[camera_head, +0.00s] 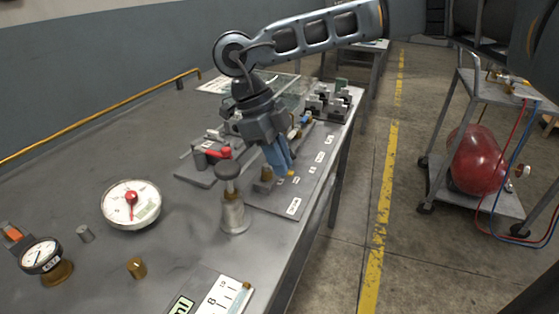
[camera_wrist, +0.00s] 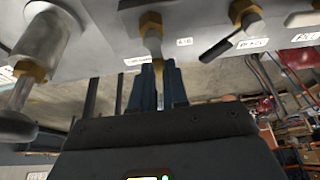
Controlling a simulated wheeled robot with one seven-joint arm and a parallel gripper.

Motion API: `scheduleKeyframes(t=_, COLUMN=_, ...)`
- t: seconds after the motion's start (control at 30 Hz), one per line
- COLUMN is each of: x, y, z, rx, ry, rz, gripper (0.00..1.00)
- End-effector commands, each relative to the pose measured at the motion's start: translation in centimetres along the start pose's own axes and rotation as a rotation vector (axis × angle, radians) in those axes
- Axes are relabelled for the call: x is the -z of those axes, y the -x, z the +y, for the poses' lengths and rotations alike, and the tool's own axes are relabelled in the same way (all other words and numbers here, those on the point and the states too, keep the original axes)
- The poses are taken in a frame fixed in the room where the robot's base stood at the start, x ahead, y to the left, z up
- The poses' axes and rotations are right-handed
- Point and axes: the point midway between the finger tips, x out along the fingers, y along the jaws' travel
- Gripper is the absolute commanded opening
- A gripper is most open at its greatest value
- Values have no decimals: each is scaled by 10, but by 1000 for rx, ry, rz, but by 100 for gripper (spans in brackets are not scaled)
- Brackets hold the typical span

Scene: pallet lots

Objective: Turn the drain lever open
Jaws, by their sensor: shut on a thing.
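My gripper (camera_head: 280,160) reaches down over a grey plate with small white labels near the bench's right edge.
A second valve with a black lever (camera_wrist: 220,49) sits close to my fingers. A metal post with a dark knob (camera_head: 232,205) and a red-handled valve (camera_head: 214,153) stand nearby. A round gauge (camera_head: 131,204) lies left. A cart with a red tank (camera_head: 478,160) stands across the aisle.

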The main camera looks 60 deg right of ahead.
Motion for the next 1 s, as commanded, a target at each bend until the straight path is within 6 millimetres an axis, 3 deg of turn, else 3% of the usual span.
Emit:
scheduleKeyframes(t=0.27, x=0, y=1, z=0, rx=2, ry=1, rz=-2, gripper=0)
scheduleKeyframes(t=0.3, x=0, y=1, z=0, rx=2, ry=1, rz=-2, gripper=17)
scheduleKeyframes(t=0.53, x=0, y=1, z=0, rx=1, ry=0, rz=-1, gripper=39)
scheduleKeyframes(t=0.83, x=0, y=3, z=0, rx=1, ry=0, rz=-1, gripper=40)
scheduleKeyframes(t=1.0, x=-1, y=23, z=0, rx=4, ry=-1, rz=-3, gripper=40)
